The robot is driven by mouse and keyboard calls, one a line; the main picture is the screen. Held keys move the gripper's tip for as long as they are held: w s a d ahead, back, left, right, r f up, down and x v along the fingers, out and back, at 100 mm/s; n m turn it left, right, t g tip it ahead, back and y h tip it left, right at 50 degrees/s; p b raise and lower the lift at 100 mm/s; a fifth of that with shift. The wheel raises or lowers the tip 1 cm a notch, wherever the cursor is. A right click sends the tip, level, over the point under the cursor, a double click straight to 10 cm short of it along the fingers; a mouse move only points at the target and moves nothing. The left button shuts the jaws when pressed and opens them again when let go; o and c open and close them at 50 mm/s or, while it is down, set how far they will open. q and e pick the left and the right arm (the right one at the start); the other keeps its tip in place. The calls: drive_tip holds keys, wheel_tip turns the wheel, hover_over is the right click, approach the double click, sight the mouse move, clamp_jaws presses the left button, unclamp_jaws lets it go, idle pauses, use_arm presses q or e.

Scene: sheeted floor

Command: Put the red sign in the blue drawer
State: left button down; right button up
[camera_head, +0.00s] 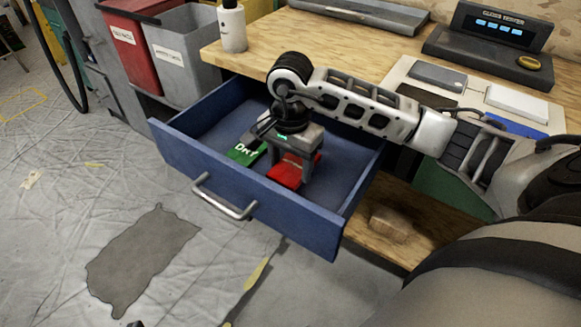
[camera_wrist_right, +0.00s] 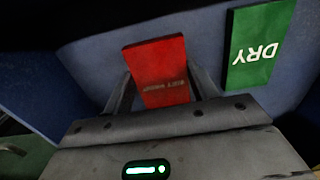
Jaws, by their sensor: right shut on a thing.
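The blue drawer (camera_head: 240,192) is pulled out from under the wooden worktop, with its metal handle at the front. My right gripper (camera_head: 293,172) reaches down into the drawer and is shut on the red sign (camera_head: 283,171). In the right wrist view, the red sign (camera_wrist_right: 157,60) sits between the two fingers, its small lettering hard to read. The sign is inside the drawer's outline, low near the floor; I cannot tell whether it touches it. My left gripper is not in view.
A green sign marked DRY (camera_head: 245,151) lies in the drawer, left of the red sign. A white bottle (camera_head: 232,27) and a dark device (camera_head: 488,48) stand on the worktop (camera_head: 270,52). Red and grey bins (camera_head: 181,50) stand left of it.

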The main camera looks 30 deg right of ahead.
sight(290, 169)
drive_tip(key=shift+f, duration=0.8)
use_arm(q)
drive_tip(key=shift+d+f, duration=0.15)
drive_tip(key=shift+f, duration=0.2)
drive_tip(key=shift+f, duration=0.1)
use_arm(e)
drive_tip(key=shift+f, duration=0.1)
drive_tip(key=o, duration=1)
drive_tip(key=shift+c, duration=0.2)
use_arm(q)
drive_tip(key=shift+w+d, duration=0.1)
use_arm(e)
drive_tip(key=shift+r, duration=0.3)
use_arm(q)
drive_tip(key=shift+s+a+r+t+p, duration=0.15)
drive_tip(key=shift+r+p, duration=0.15)
drive_tip(key=shift+r, duration=0.3)
drive_tip(key=shift+a+r+t+p, duration=0.15)
drive_tip(key=shift+r+p, duration=0.1)
drive_tip(key=shift+r, duration=0.35)
drive_tip(key=shift+s+a+r+p, duration=0.15)
drive_tip(key=shift+r+p, duration=0.15)
drive_tip(key=shift+r, duration=0.3)
use_arm(e)
wheel_tip(290, 169, up, 12)
